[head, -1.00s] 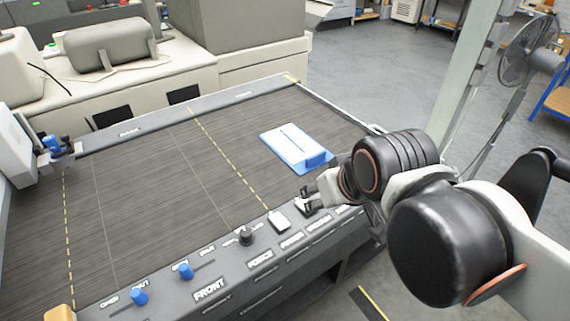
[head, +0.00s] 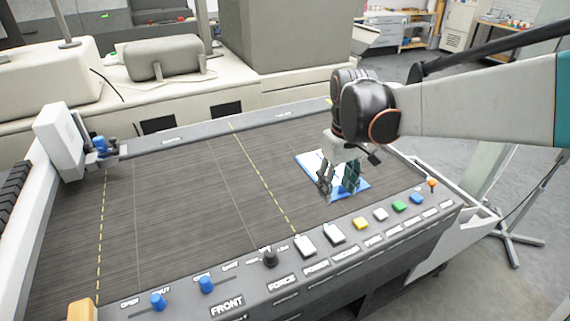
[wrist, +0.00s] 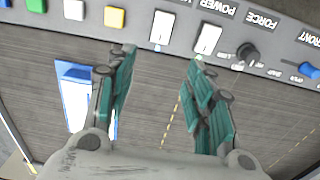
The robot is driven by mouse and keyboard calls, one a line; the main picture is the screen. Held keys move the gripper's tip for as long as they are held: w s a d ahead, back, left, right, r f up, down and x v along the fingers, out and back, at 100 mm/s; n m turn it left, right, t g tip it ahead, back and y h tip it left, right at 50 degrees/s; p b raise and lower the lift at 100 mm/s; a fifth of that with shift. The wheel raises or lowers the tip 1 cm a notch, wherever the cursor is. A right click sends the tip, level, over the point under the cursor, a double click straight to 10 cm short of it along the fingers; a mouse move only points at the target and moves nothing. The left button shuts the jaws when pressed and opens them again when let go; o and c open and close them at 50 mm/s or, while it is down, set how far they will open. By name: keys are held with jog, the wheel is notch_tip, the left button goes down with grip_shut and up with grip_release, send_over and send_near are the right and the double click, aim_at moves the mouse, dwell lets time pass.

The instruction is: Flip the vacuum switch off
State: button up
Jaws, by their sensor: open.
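The vacuum switch (head: 334,233) is a white rocker on the front control panel, above the small label that appears to read vacuum. It also shows in the wrist view (wrist: 162,28), uncovered, beyond the fingertips and roughly between them. A similar white rocker, the power switch (head: 305,245), sits just left of it in the head view and right of it in the wrist view (wrist: 208,38). My gripper (head: 338,193) is open and empty, pointing down over the dark bed behind the panel. Its two green-padded fingers (wrist: 163,62) are spread and appear apart from the switch.
A black knob (head: 270,258) and blue slider knobs (head: 206,285) lie left on the panel; yellow (head: 361,223), white, green and blue buttons lie right. A blue-and-white flat item (head: 310,160) lies on the bed under my gripper. The left bed is clear.

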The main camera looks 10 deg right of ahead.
aim_at(330, 227)
jog(key=f+b, duration=0.1)
jog(key=f, duration=0.3)
jog(key=f+b, duration=0.2)
jog(key=f, duration=0.3)
jog(key=f+b, duration=0.2)
jog(key=f, duration=0.3)
jog(key=shift+w+f, duration=0.1)
jog(key=shift+w, duration=0.15)
jog(key=shift+c, duration=0.3)
jog(key=c, duration=1)
